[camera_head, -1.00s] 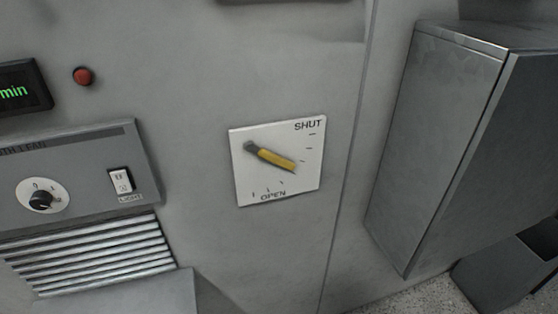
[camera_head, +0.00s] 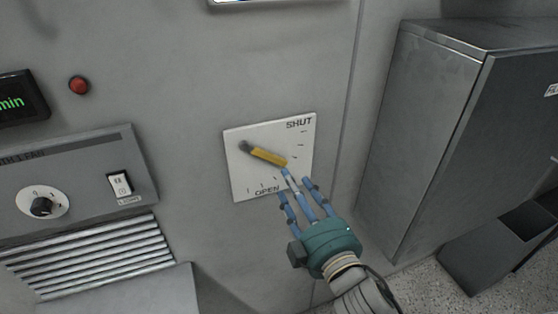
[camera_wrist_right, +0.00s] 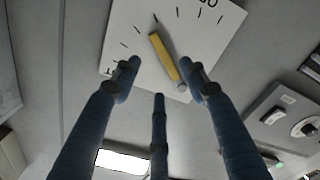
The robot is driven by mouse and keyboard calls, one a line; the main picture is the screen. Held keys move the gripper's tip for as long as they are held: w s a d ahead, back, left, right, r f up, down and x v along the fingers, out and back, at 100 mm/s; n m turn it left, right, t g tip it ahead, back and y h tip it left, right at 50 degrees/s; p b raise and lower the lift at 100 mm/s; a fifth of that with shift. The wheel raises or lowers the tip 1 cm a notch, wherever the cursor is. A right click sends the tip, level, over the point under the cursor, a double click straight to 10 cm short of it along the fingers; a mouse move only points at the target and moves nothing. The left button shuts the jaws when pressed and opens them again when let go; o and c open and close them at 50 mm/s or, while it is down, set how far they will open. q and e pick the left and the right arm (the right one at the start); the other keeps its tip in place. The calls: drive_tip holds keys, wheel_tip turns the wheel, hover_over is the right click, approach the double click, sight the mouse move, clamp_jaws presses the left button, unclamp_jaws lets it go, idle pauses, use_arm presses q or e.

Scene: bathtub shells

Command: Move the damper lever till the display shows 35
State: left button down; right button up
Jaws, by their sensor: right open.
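The damper lever (camera_head: 268,156) is a yellow handle on a dark pivot, mounted on a white plate (camera_head: 240,181) marked SHUT at upper right and OPEN at the bottom. It points right and slightly down, between the two marks. My right gripper (camera_head: 294,182) is open, its blue fingers in front of the plate's lower right, near the lever's free end. In the right wrist view the yellow lever (camera_wrist_right: 160,50) appears between the spread fingers (camera_wrist_right: 160,76); contact cannot be told. A black display (camera_head: 20,97) shows green "min"; its number is cut off. My left gripper is not in view.
A red button (camera_head: 78,85) sits beside the display. Below is a panel with a knob (camera_head: 42,207), a light switch (camera_head: 119,184) and a slatted vent (camera_head: 95,255). A grey metal cabinet (camera_head: 425,120) juts out at the right. A bright screen edge (camera_head: 262,1) shows at the top.

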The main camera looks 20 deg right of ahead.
sight(276, 159)
drive_tip(key=w+p, duration=0.1)
drive_tip(key=w, duration=0.3)
drive_tip(key=w+p, duration=0.1)
drive_tip(key=w, duration=0.2)
drive_tip(key=shift+w+a+r, duration=0.1)
drive_tip(key=shift+w+a, duration=0.1)
drive_tip(key=shift+w, duration=0.2)
drive_tip(key=shift+w+p, duration=0.4)
drive_tip(key=shift+w, duration=0.3)
clamp_jaws()
